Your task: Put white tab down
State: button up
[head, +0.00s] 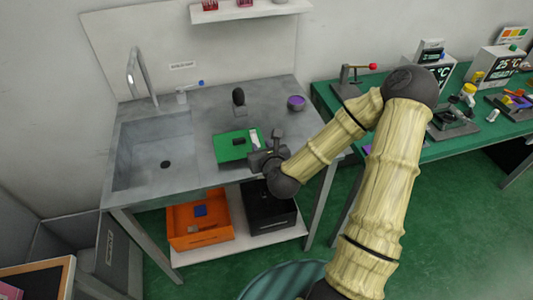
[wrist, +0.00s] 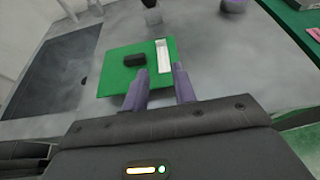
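The white tab (head: 253,136) is a narrow pale piece at the right side of a green board (head: 229,154) on the grey counter. In the wrist view the white tab (wrist: 162,57) is a long upright strip near the board's right edge; whether it is raised or lowered I cannot tell. A black block (wrist: 134,60) sits left of it on the green board (wrist: 114,81). My gripper (wrist: 160,73) is open and empty, its two purple-grey fingers spread just on the near side of the tab. In the head view my gripper (head: 262,150) is at the board's right edge and partly hides it.
A sink (head: 150,150) with a tap (head: 137,75) is on the left. A dark upright object (head: 239,97) and a purple bowl (head: 296,103) stand behind the board. A green bench (head: 400,152) with a red-tipped lever (head: 372,67) and devices is on the right.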

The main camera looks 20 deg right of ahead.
jog(key=shift+s+a+f+n, duration=0.15)
jog(key=shift+a+n, duration=0.2)
jog(key=shift+n, duration=0.35)
jog(key=s+a+f+n+g+y, duration=0.1)
jog(key=s+a+n+g, duration=0.15)
jog(key=n, duration=0.65)
jog(key=s+a+f+n+g+y, duration=0.1)
jog(key=s+f+n+g, duration=0.15)
jog(key=n, duration=0.55)
jog(key=s+d+r+n+g+h, duration=0.1)
jog(key=s+d+r+n+g, duration=0.1)
jog(key=s+n, duration=0.4)
jog(key=s+d+r+n+g+h, duration=0.1)
jog(key=s+d+r+n+g, duration=0.1)
jog(key=s+r+n, duration=0.4)
jog(key=s+n+g, duration=0.1)
jog(key=n, duration=0.4)
jog(key=shift+s+d+r+g, duration=0.15)
jog(key=shift+r+g, duration=0.2)
jog(key=shift+g, duration=0.05)
jog(key=shift+r, duration=0.1)
jog(key=p+v, duration=0.2)
jog(key=w+p+v, duration=0.1)
jog(key=p+v, duration=0.2)
